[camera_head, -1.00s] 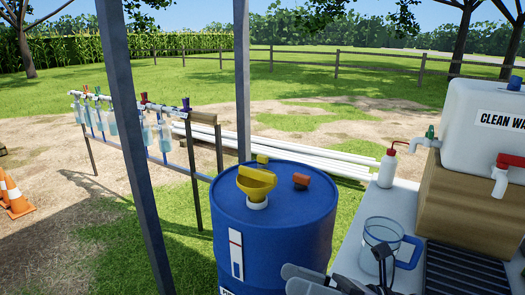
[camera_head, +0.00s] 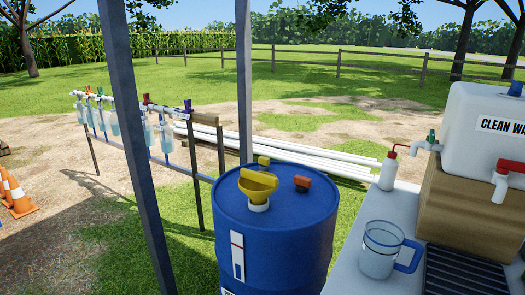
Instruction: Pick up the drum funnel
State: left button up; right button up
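The yellow drum funnel (camera_head: 257,184) sits in a white-collared opening on top of the blue drum (camera_head: 275,232). Its bowl is tilted and a small yellow piece stands at its back edge. An orange-brown cap (camera_head: 302,183) is on the drum lid to the right of the funnel. Neither of my grippers is in view.
A grey post (camera_head: 140,150) stands in front on the left, and another (camera_head: 243,80) rises behind the drum. On the right, a counter (camera_head: 350,272) holds a clear jug (camera_head: 381,248), a wash bottle (camera_head: 389,172) and a water tank (camera_head: 485,118). A bottle rack (camera_head: 175,112) stands back left.

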aim_at(258, 186)
jog(key=j+z, duration=0.1)
jog(key=z, duration=0.3)
jog(key=i+j+z, duration=0.1)
jog(key=z, duration=0.35)
jog(key=j+z, duration=0.15)
jog(key=z, duration=0.25)
jog(key=j+z, duration=0.55)
jog(key=j, duration=0.15)
jog(key=k+j+z, duration=0.15)
jog(key=j, duration=0.25)
jog(key=k+j+z, duration=0.1)
jog(key=j, duration=0.25)
